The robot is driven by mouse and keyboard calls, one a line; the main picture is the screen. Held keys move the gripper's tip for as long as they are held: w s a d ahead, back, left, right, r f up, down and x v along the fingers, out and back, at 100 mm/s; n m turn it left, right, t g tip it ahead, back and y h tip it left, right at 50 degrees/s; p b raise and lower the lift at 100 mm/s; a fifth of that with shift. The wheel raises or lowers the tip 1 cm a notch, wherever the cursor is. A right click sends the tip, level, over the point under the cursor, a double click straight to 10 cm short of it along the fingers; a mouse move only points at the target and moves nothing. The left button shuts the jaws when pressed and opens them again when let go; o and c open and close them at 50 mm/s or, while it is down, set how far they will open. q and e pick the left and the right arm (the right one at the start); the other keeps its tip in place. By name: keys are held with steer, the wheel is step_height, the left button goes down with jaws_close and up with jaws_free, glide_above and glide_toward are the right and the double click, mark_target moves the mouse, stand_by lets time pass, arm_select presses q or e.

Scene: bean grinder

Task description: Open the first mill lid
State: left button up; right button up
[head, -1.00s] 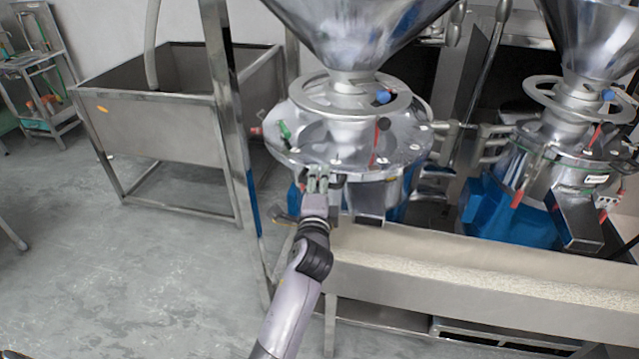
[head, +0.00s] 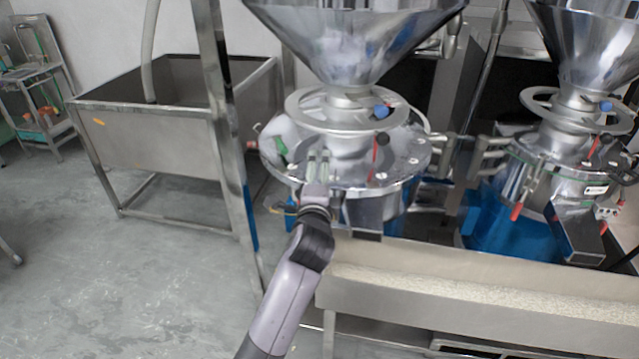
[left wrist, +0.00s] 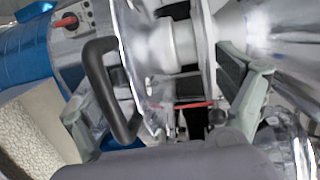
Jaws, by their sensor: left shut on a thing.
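The first mill's round metal lid (head: 405,172) lies under its hopper (head: 350,45), above the blue mill body. My left gripper (head: 318,162) is at the lid's front edge, left of the red rod. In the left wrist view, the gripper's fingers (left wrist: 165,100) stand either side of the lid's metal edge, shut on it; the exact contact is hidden. A black handle (left wrist: 103,85) shows there beside the fingers. The lid looks closed. My right gripper is not in view.
A second mill (head: 575,165) stands at the right. A long metal trough (head: 400,305) with pale grain runs in front of both mills. A metal tank (head: 150,135) stands behind at left, beyond an upright post (head: 222,110).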

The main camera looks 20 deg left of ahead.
arm_select(q)
steer(key=shift+s+d+r+t, duration=0.15)
steer(key=shift+s+r, duration=0.1)
steer(key=shift+r, duration=0.3)
steer(key=shift+s+d+r+t, duration=0.15)
steer(key=shift+s+r, duration=0.1)
steer(key=shift+r, duration=0.3)
steer(key=shift+c, duration=0.7)
steer(key=shift+s+d+f+p, duration=0.1)
steer(key=shift+s+f+p, duration=0.05)
steer(key=shift+s+p, duration=0.4)
steer(key=shift+c, duration=0.8)
steer(key=shift+p+v, duration=0.45)
steer(key=shift+v, duration=2.05)
steer(key=shift+c, duration=0.6)
steer(key=v, duration=0.3)
steer(key=shift+s+a, duration=0.25)
steer(key=shift+s, duration=0.15)
steer(key=c, duration=0.4)
steer(key=v, duration=0.3)
steer(key=f+v, duration=0.1)
steer(key=v, duration=0.6)
steer(key=shift+d+f, duration=0.3)
steer(key=shift+d, duration=0.15)
steer(key=shift+c, duration=0.2)
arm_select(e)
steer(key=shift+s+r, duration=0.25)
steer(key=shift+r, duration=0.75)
